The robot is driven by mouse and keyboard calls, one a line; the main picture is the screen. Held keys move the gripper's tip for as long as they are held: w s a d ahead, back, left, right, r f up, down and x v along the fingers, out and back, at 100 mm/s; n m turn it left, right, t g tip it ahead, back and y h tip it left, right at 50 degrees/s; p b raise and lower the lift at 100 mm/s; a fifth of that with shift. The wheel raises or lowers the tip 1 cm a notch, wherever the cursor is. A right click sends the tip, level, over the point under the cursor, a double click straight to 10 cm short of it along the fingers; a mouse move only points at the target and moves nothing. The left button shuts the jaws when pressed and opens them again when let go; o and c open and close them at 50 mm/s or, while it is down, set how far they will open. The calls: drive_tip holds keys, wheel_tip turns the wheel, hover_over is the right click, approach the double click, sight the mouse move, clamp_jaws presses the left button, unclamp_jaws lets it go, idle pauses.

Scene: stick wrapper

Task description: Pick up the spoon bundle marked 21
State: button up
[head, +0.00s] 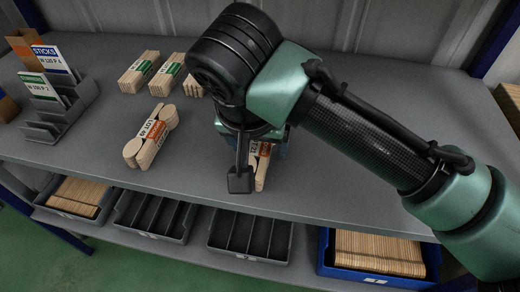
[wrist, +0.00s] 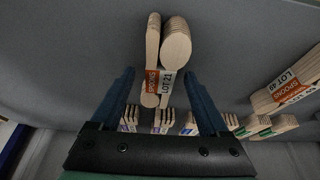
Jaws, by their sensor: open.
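The spoon bundle marked LOT 21 (wrist: 176,48) lies on the grey bench with an orange and white band. In the wrist view it is between and beyond the fingertips of my gripper (wrist: 160,74), which is open around its banded part. I cannot tell whether either finger touches it. In the head view my gripper (head: 248,180) points down over the bundle (head: 262,170), and my wrist hides most of it. A second spoon bundle, marked LOT 49 (head: 152,137), lies to the left; it also shows in the wrist view (wrist: 288,90).
Stick bundles with green bands (head: 140,72) lie at the back of the bench (head: 330,185). A dark card holder (head: 62,112) stands at the left. Trays, some empty (head: 250,232) and some with sticks (head: 378,255), sit on a lower shelf. The bench right of my gripper is clear.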

drive_tip(key=shift+f, duration=0.1)
clamp_jaws()
idle(0.3)
